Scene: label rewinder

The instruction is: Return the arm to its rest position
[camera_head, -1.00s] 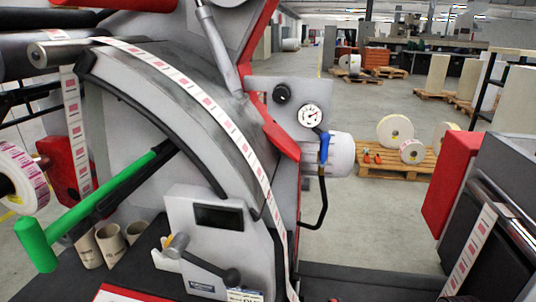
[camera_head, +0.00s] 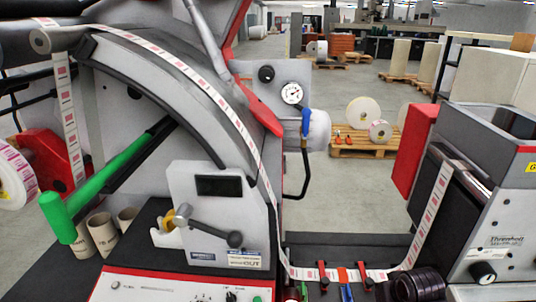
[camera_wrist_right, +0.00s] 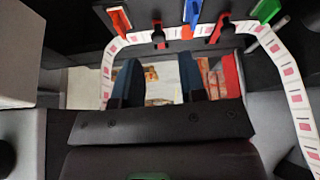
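My right gripper (camera_wrist_right: 158,80) shows in the right wrist view, its two dark blue fingers apart with a gap between them. Pale and reddish printed surfaces show through the gap; I see nothing clamped there. The fingertips point toward a row of coloured clips, with the label strip (camera_wrist_right: 293,92) running past on the right. My left gripper is not in view, and I cannot make out the right gripper in the head view.
The label strip (camera_head: 190,62) runs over the curved machine frame, down to the low tray and up to the right-hand unit (camera_head: 500,210). A green-handled lever (camera_head: 110,170) sticks out left. Small tools (camera_head: 343,275) are on the tray. Open floor (camera_head: 340,190) lies behind.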

